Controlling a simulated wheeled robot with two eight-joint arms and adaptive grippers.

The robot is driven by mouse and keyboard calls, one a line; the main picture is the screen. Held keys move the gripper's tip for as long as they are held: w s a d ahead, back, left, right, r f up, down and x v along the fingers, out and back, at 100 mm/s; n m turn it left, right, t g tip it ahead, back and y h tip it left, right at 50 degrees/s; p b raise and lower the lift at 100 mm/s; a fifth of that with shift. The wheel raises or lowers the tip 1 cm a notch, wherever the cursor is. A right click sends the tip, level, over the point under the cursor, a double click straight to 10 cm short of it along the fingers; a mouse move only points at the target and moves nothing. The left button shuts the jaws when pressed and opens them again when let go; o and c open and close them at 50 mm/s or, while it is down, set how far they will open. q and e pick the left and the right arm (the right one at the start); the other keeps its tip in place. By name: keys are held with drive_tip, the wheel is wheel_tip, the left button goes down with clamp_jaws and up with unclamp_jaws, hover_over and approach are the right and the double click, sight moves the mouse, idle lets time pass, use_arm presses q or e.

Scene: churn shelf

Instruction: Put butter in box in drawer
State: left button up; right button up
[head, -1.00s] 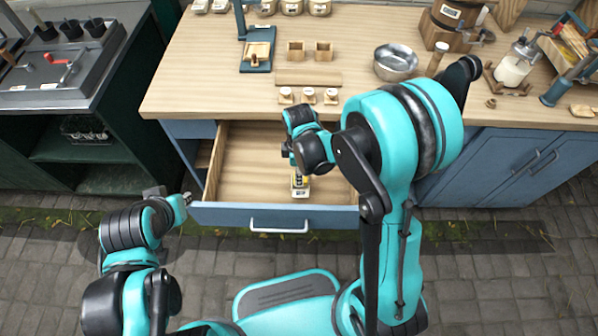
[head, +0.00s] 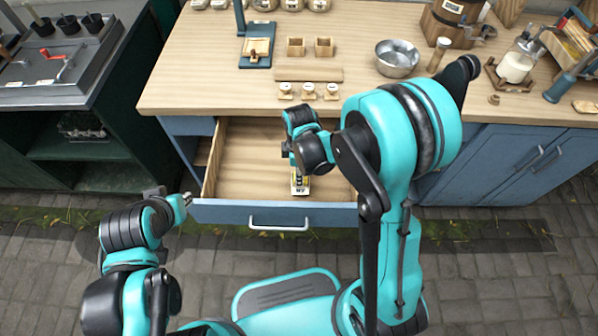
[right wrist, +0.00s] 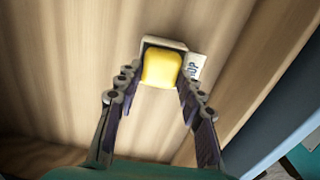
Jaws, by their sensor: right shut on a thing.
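The blue-fronted drawer (head: 235,212) is pulled open below the counter, with a bare wooden floor. A small pale box with a lettered label (head: 299,191) stands in it near the front; its label also shows in the right wrist view (right wrist: 195,66). My right gripper (head: 299,178) reaches down over the box and is shut on the yellow butter (right wrist: 161,68). The butter overlaps the box opening; I cannot tell how deep it sits. My left gripper (head: 184,198) is beside the drawer front's left end; its jaws are too small to read.
The wooden counter (head: 200,85) above holds a metal bowl (head: 397,58), small wooden boxes and several stamps along its front edge. A dark green cabinet (head: 60,120) stands to the left. The drawer's left part is empty.

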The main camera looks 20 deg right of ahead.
drive_tip(key=shift+f, duration=0.5)
drive_tip(key=shift+r+b, duration=0.1)
drive_tip(key=shift+b, duration=0.2)
drive_tip(key=o, duration=1.3)
drive_tip(key=shift+c, duration=0.2)
drive_tip(key=c, duration=0.4)
drive_tip(key=shift+r+p, duration=3.35)
drive_tip(key=shift+r, duration=1)
